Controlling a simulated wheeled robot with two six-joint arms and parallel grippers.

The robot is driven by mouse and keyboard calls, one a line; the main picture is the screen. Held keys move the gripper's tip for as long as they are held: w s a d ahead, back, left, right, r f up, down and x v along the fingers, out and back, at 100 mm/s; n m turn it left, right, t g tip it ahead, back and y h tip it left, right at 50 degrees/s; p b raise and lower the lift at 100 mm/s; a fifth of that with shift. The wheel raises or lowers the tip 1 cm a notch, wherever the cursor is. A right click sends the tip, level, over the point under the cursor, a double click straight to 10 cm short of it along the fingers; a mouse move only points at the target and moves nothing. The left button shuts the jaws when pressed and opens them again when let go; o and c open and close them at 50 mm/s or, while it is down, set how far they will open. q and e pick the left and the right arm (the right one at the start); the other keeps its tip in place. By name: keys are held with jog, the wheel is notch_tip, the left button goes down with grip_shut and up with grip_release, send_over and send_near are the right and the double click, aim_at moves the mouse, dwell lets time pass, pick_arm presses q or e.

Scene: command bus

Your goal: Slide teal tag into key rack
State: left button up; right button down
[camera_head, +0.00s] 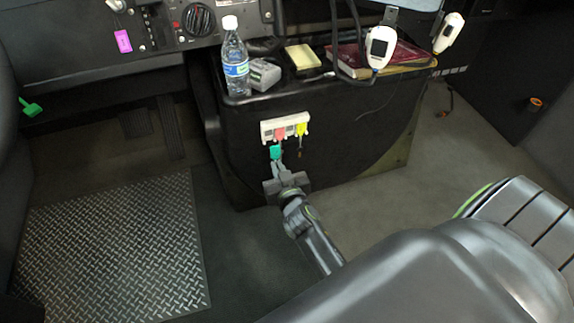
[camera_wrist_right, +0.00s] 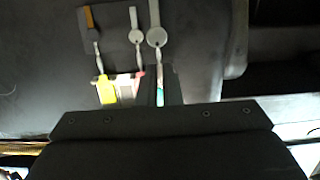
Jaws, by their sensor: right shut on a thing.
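The white key rack (camera_head: 285,127) is fixed to the front of the dark console. A red tag (camera_head: 280,133) and a yellow tag (camera_head: 302,129) sit in it. My right gripper (camera_head: 276,164) is shut on the teal tag (camera_head: 275,152), just below the rack's left part. I cannot tell whether the tag touches the rack. In the right wrist view the rack (camera_wrist_right: 126,86), the yellow tag (camera_wrist_right: 106,89) and hanging keys (camera_wrist_right: 137,28) show. A sliver of the teal tag (camera_wrist_right: 160,88) shows near the fingers. My left gripper is out of view.
A magenta tag (camera_head: 123,41) and a green tag (camera_head: 31,107) hang at the left. A seat fills the lower right.

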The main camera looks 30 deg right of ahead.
aim_at(269, 145)
jog(key=shift+r+x, duration=0.15)
jog(key=shift+x, duration=0.7)
jog(key=shift+r+x, duration=0.15)
jog(key=shift+x, duration=0.75)
jog(key=shift+w+d+b, duration=0.2)
jog(key=shift+w+b, duration=0.35)
jog(key=shift+w, duration=0.1)
jog(key=shift+w+d, duration=0.1)
jog(key=shift+w, duration=0.15)
jog(key=shift+w+d+b, duration=0.1)
jog(key=shift+w+b, duration=0.35)
jog(key=shift+w, duration=0.15)
dwell(1.1)
dwell(0.4)
jog(key=c, duration=1.5)
grip_release()
